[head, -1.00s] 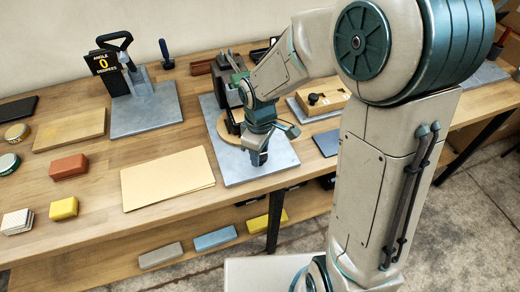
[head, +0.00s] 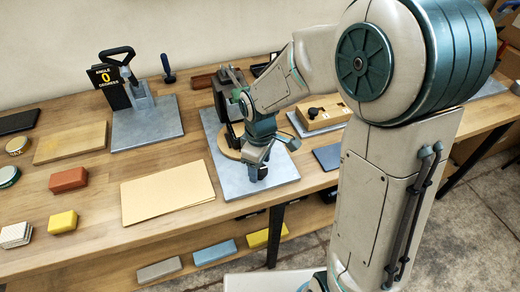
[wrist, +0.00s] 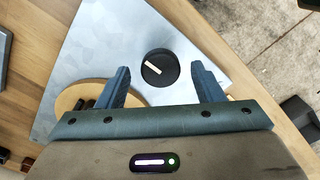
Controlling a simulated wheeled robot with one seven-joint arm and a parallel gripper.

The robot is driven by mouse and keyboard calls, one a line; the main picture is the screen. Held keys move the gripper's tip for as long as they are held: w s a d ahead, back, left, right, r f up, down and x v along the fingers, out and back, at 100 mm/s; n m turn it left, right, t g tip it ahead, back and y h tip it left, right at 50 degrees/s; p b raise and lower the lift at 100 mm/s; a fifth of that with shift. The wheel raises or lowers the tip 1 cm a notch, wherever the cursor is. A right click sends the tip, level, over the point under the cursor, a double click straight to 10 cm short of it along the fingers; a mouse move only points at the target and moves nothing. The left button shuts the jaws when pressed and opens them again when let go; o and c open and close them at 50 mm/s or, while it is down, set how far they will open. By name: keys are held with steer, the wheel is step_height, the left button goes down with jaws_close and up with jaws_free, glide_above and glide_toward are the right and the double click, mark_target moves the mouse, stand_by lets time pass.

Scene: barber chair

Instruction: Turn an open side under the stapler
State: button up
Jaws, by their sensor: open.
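The dark stapler (head: 222,98) stands at the back of a grey metal plate (head: 216,142) on the bench. A round wooden disc (head: 226,143) lies at its foot, partly behind my gripper. The disc also shows at the lower left of the wrist view (wrist: 70,98), with dark parts on it. A black round knob (wrist: 160,68) with a white bar mark sits on the plate in the wrist view. My gripper (wrist: 160,69) is open, with one finger either side of the knob; I cannot tell if they touch it.
A manila sheet (head: 168,191) lies left of the plate. Further left is a lever fixture with an angle sign (head: 107,78) reading 0. A wooden block with a black knob (head: 320,113) stands to the right. A dark blue pad (head: 328,156) lies near the front edge.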

step_height(320, 180, up, 13)
stand_by(0.3)
steer(key=shift+d+r, duration=0.1)
stand_by(0.4)
steer(key=s+d+m+t, duration=0.3)
steer(key=s+d+m, duration=0.9)
steer(key=shift+s+f, duration=0.3)
steer(key=shift+f, duration=0.15)
